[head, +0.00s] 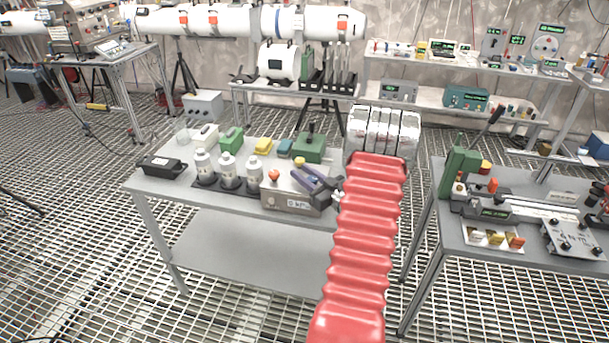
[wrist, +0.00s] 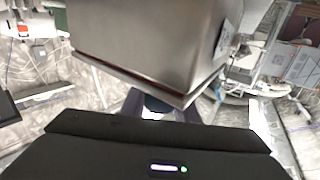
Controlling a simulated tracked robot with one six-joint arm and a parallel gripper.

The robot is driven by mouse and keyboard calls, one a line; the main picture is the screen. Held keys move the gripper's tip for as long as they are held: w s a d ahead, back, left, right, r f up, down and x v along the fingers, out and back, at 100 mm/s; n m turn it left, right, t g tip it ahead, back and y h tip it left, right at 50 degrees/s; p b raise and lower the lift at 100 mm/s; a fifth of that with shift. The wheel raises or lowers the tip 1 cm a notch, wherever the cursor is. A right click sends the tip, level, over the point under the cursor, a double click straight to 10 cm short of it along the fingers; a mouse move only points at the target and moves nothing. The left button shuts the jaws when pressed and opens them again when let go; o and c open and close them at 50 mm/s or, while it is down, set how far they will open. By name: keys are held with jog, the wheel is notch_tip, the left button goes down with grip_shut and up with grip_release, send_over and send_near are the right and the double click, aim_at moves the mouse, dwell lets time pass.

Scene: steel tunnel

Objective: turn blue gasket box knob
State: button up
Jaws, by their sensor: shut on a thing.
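The grey metal gasket box (head: 290,197) stands at the front edge of the table's right half, with a small display on its front. An orange-red knob (head: 274,175) and a yellow knob (head: 300,161) show on its top. My gripper (head: 318,183) reaches in from the right, its purple-blue fingers low over the box's right top. It is shut at the blue knob's place; the knob itself is hidden by the fingers. In the wrist view the box (wrist: 150,40) fills the upper middle, with a dark red seam along its lower edge. The fingers are mostly hidden behind it.
Several white bottles (head: 228,172) stand just left of the box. A green block (head: 309,147) stands behind it and a black case (head: 162,165) lies at the table's left. A second table (head: 510,235) with instruments stands right, across a gap.

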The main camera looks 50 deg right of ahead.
dwell(0.3)
jog(key=o, duration=1.1)
jog(key=shift+c, duration=0.2)
jog(key=s+a, duration=0.2)
jog(key=s, duration=1.1)
jog(key=shift+s+a, duration=0.25)
jog(key=shift+s, duration=0.05)
